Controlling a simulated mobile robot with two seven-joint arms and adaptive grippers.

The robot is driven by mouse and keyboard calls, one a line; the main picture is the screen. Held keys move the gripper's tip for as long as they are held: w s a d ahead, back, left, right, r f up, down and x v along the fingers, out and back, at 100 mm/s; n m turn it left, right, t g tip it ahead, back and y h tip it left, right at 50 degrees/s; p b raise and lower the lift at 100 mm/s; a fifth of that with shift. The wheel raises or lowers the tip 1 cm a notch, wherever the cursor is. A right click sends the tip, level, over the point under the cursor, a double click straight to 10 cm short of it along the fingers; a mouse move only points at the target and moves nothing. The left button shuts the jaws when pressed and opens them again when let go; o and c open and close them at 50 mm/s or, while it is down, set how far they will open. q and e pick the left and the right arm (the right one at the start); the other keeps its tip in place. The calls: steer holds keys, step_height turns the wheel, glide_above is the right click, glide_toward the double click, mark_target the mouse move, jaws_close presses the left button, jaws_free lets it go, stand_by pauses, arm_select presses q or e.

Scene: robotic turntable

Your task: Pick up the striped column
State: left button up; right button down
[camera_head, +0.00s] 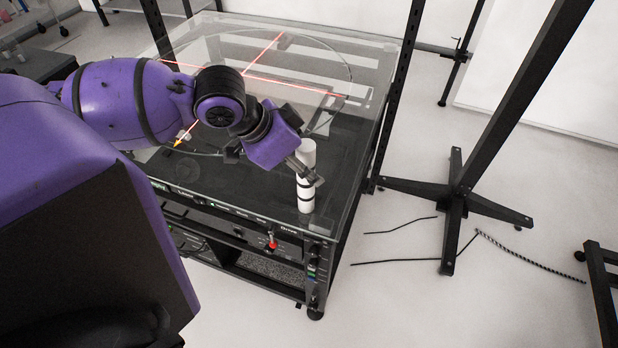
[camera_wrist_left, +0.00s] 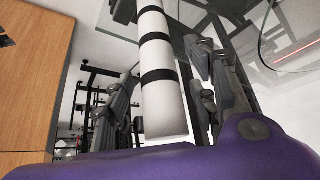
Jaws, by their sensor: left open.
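The striped column (camera_head: 307,155) is a white cylinder with dark bands. It stands upright near the front right corner of the glass-topped turntable. My left gripper (camera_head: 303,178) is at the column, with a finger crossing in front of its middle. In the left wrist view the column (camera_wrist_left: 164,100) fills the middle, between the two open fingers of my left gripper (camera_wrist_left: 163,95). Gaps show beside the column there, and I cannot tell whether either finger touches it. My right gripper is not in view.
The glass turntable (camera_head: 215,48) carries red crossing lines and is otherwise mostly clear. A black frame post (camera_head: 395,100) rises just right of the column. A black stand (camera_head: 455,195) and loose cables lie on the floor at the right. A red knob (camera_head: 272,244) is on the front panel.

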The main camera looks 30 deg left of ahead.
arm_select(q)
jaws_close()
stand_by(0.3)
steer(key=shift+r, duration=0.1)
